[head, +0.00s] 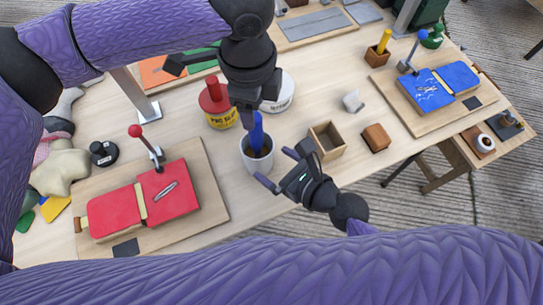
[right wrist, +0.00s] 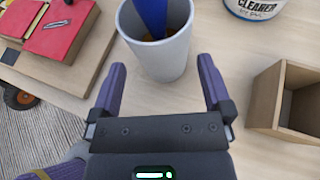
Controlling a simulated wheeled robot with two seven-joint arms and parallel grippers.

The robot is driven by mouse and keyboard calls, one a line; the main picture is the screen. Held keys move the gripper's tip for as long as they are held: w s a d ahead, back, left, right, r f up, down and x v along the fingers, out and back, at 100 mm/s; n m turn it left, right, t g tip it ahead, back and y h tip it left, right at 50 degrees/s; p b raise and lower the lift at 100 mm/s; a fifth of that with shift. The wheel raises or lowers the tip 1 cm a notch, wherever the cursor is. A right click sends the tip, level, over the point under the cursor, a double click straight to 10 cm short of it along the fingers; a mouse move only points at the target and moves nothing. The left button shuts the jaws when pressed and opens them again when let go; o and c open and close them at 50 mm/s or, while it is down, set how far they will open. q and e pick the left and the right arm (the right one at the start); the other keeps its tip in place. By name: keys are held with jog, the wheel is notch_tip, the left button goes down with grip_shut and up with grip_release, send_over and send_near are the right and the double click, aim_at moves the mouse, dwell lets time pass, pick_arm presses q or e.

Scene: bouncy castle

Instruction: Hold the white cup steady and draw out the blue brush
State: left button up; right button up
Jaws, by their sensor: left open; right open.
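The white cup (head: 257,160) stands upright on the table, and it also shows in the right wrist view (right wrist: 160,58). The blue brush (head: 257,134) stands in the cup with its handle up; its lower end is inside the cup. It is cut off at the top of the right wrist view (right wrist: 150,18). My left gripper (head: 252,112) is open, pointing down above the cup, around or close to the top of the brush; which one I cannot tell. My right gripper (right wrist: 160,78) is open beside the cup at its near right, fingers pointing toward it, apart from it.
An open wooden box (head: 327,140) and a wooden block (head: 376,138) stand right of the cup. A red-lidded can (head: 217,104) and a white cleaner tin (head: 281,92) stand behind it. A board with red pads (head: 168,190) lies left. Clear tabletop lies around the block.

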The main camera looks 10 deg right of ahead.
aim_at(268, 161)
jog(key=x, duration=0.5)
jog(key=shift+w+a+f, duration=0.1)
jog(key=shift+w+a, duration=0.15)
